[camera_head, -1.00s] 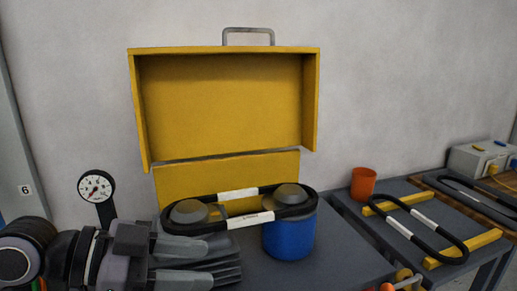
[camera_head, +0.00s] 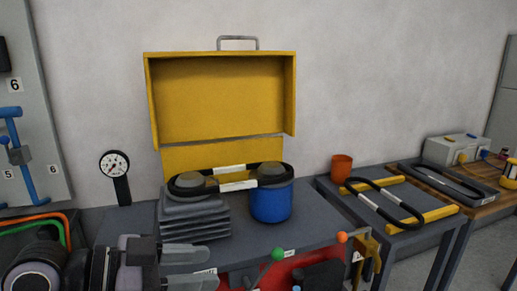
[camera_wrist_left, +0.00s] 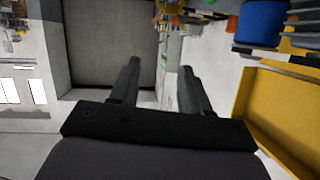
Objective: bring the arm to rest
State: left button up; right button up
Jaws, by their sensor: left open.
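My left gripper (camera_head: 190,268) is low in the head view, left of centre, in front of the table edge. Its two fingers are apart with nothing between them, and they also show apart and empty in the left wrist view (camera_wrist_left: 157,85). A black coil (camera_head: 282,172) with white bands rests across the top of a grey ribbed block (camera_head: 195,222) and a blue cylinder (camera_head: 271,205). The gripper is apart from both. My right gripper does not show.
An open yellow case (camera_head: 220,102) stands behind the coil. A dial gauge (camera_head: 114,164) is at left. An orange cup (camera_head: 341,167) and another black coil (camera_head: 388,205) on yellow bars are on the right table. A red object (camera_head: 300,268) with coloured knobs is at the front.

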pick_arm(q)
jog(key=w+a+f+n+t+y+p, duration=0.1)
jog(key=a+f+n+t+y, duration=0.2)
jog(key=f, duration=0.5)
jog(key=w+a+f+n+t+y+p, duration=0.1)
jog(key=f+n+t, duration=0.1)
jog(key=f+n, duration=0.45)
jog(key=s+a+f+n+y, duration=0.1)
jog(key=s+a+f+y, duration=0.2)
jog(key=s+f, duration=0.4)
jog(key=s+a+f+n+y, duration=0.1)
jog(key=s+a+f+y, duration=0.2)
jog(key=s+f, duration=0.4)
notch_tip(320, 180, down, 4)
jog(key=shift+a+f+g+y+p, duration=0.1)
jog(key=shift+a+g+y+p, duration=0.2)
jog(key=shift+a+y+p, duration=0.2)
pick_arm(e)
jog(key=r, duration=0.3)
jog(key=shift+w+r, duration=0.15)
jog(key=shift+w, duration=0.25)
